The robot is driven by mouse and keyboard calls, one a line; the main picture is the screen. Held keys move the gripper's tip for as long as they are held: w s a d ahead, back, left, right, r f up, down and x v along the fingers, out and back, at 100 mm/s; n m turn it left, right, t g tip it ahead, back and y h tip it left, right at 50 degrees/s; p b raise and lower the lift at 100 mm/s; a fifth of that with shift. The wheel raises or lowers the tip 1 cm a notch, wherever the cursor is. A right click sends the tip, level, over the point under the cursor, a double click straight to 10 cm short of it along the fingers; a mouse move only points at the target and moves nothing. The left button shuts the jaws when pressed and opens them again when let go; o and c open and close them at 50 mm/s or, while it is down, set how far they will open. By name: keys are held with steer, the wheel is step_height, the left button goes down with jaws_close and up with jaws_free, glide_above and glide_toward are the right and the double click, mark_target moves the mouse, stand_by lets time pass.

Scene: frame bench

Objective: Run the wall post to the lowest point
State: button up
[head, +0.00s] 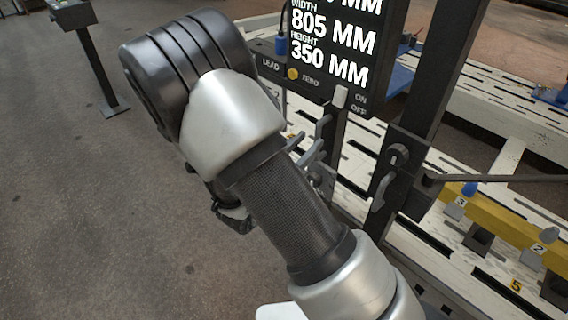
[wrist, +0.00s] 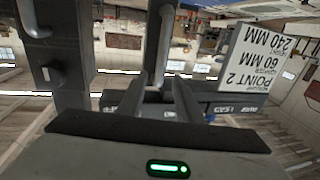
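The wall post is probably the dark upright (head: 443,65) at the right of the head view. A dark block (head: 408,165) with a grey hooked handle (head: 382,190) sits on it, and a thin rod reaches right. The display panel (head: 335,40) reads width 805 mm and height 350 mm. In the wrist view, my gripper (wrist: 160,90) has its two fingers apart. A grey bar (wrist: 161,45) shows between them; I cannot tell if they touch it. In the head view my forearm hides most of the gripper.
A yellow beam (head: 500,225) with numbered tags lies at the right on the white slotted bench (head: 450,160). A sign (wrist: 245,60) in the wrist view appears upside down.

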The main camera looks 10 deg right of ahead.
steer(key=v, duration=1.1)
steer(key=shift+p, duration=0.3)
